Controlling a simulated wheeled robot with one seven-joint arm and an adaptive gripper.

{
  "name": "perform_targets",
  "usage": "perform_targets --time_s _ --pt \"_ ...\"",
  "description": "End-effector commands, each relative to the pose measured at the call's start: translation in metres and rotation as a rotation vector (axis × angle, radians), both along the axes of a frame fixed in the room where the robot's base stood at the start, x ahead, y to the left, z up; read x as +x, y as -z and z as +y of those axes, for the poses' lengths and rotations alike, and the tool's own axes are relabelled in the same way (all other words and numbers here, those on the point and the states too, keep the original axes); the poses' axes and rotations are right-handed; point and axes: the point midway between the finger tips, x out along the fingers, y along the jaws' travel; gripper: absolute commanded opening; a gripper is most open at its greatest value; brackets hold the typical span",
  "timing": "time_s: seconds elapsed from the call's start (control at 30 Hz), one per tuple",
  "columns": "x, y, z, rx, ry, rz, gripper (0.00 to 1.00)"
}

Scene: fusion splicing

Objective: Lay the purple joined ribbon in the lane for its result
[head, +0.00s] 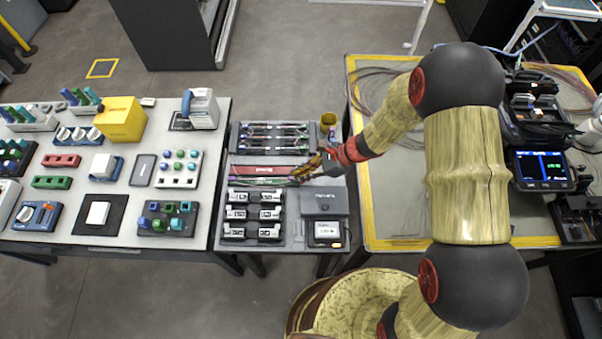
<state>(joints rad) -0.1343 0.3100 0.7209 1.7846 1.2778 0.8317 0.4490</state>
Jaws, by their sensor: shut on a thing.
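My gripper (304,173) is over the grey middle table, at the right end of the lane area. It is shut on the purple joined ribbon (256,182), a thin strip running left from the jaws, low over or on the tray. At this size I cannot tell whether the ribbon touches the surface. A red lane strip (258,170) with white lettering lies just behind it, and a thin green line shows beside it. The jaws hide the ribbon's right end.
A rack of several thin rods (274,126) lies behind. Several black and white holders (252,214) stand in front, beside a grey box (324,201). The splicer screen (541,168) is on the right table.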

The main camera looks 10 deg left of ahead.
Motion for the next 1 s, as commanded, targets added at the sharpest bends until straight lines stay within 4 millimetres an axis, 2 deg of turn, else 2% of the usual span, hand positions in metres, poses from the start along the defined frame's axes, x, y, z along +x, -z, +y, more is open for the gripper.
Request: perform_targets --time_s 0.13,0.47,0.5,0.87,1.0 --pt "0.0002 0.011 0.0 0.0 0.0 0.0 0.0" --pt "-0.0009 0.0141 -0.0004 -0.002 -0.001 0.002 0.0" --pt "-0.0012 0.0144 -0.0005 -0.002 -0.001 0.002 0.12" --pt "-0.0025 0.0161 -0.001 -0.005 -0.001 0.004 0.32" --pt "-0.0026 0.0163 -0.0012 -0.005 -0.001 0.004 0.33"
